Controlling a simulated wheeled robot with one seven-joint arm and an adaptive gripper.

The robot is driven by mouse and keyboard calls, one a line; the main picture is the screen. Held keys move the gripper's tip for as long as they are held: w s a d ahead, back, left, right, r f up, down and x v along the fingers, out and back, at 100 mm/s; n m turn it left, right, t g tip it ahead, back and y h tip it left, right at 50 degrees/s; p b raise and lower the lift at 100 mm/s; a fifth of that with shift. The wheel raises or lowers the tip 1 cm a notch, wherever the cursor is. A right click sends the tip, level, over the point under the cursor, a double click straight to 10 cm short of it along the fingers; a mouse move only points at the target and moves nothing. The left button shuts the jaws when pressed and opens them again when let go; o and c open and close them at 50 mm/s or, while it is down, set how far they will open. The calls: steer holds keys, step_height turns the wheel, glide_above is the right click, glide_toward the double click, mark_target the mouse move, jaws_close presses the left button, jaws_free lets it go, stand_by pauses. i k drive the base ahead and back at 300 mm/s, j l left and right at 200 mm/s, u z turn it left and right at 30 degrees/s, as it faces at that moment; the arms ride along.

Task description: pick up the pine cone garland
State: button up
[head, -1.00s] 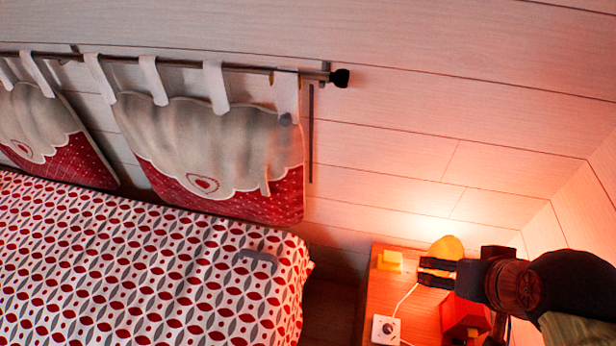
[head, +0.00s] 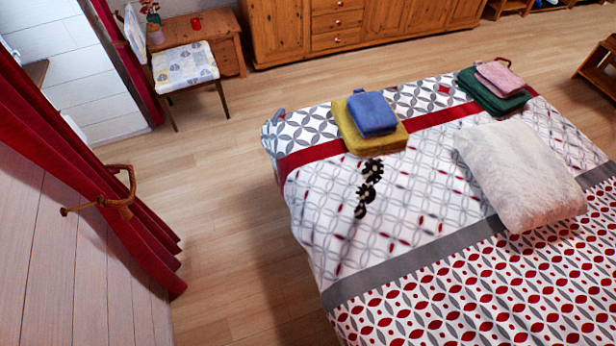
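The pine cone garland (head: 367,191) appears as a short string of dark brown, rosette-like pieces on the patterned bed cover. It is in the head view, a little right of the middle. It runs from just below the yellow towel down and slightly left. My gripper is not in view now.
The bed (head: 420,230) fills the right side. A blue towel (head: 372,113) lies on a yellow towel (head: 350,137); a white cushion (head: 519,175) and a green towel (head: 487,97) lie further right. Wooden floor (head: 220,230) is clear left of the bed. A chair (head: 184,66) stands upper left.

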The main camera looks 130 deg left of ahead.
mark_target(372, 171)
steer(key=k+u, duration=0.15)
steer(key=u, duration=3.3)
steer(key=i+j+z, duration=0.7)
steer(key=z, duration=0.15)
